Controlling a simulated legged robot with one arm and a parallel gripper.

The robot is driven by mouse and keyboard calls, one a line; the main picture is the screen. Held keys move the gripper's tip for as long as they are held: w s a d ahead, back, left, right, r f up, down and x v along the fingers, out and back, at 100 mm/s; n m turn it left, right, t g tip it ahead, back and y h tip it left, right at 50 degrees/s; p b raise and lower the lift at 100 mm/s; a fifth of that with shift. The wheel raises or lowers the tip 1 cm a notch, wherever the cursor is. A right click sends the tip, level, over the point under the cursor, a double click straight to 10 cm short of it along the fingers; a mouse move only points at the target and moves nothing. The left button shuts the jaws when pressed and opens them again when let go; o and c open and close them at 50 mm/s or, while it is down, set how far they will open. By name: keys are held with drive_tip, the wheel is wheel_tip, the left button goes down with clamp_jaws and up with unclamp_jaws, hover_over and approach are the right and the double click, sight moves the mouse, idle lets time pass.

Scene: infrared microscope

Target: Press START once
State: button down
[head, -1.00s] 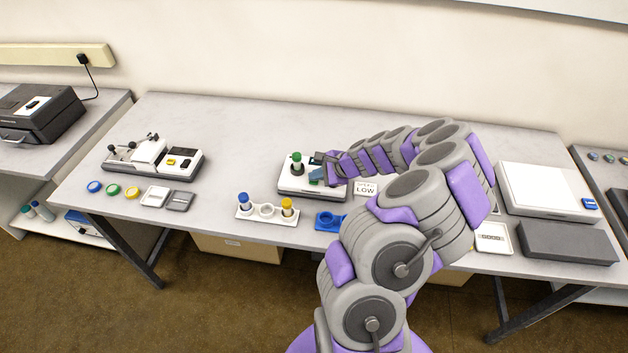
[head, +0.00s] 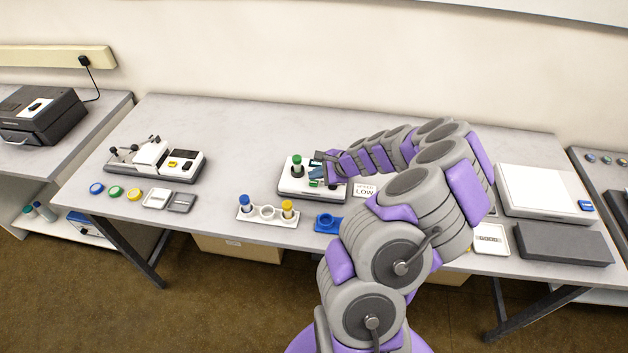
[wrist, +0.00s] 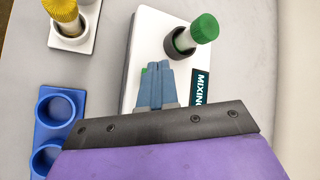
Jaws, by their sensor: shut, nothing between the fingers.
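A white mixing device (head: 290,186) with a dark base stands mid-table. A green-capped vial (head: 297,165) stands upright in its dark holder; it also shows in the wrist view (wrist: 204,28). A small green button (head: 316,183) sits on the device's front right; no START lettering is readable. In the wrist view, only a green sliver (wrist: 145,72) shows beside my fingertips.
A white rack (head: 268,213) with blue- and yellow-capped vials stands in front of the device. A blue two-hole holder (head: 328,222) is beside it. A sign reading LOW (head: 365,190) stands right of the device. Another instrument (head: 155,160) is at left. The table between is clear.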

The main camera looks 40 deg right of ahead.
sight(316, 184)
drive_tip(key=shift+r+p, duration=2.1)
drive_tip(key=shift+r, duration=0.35)
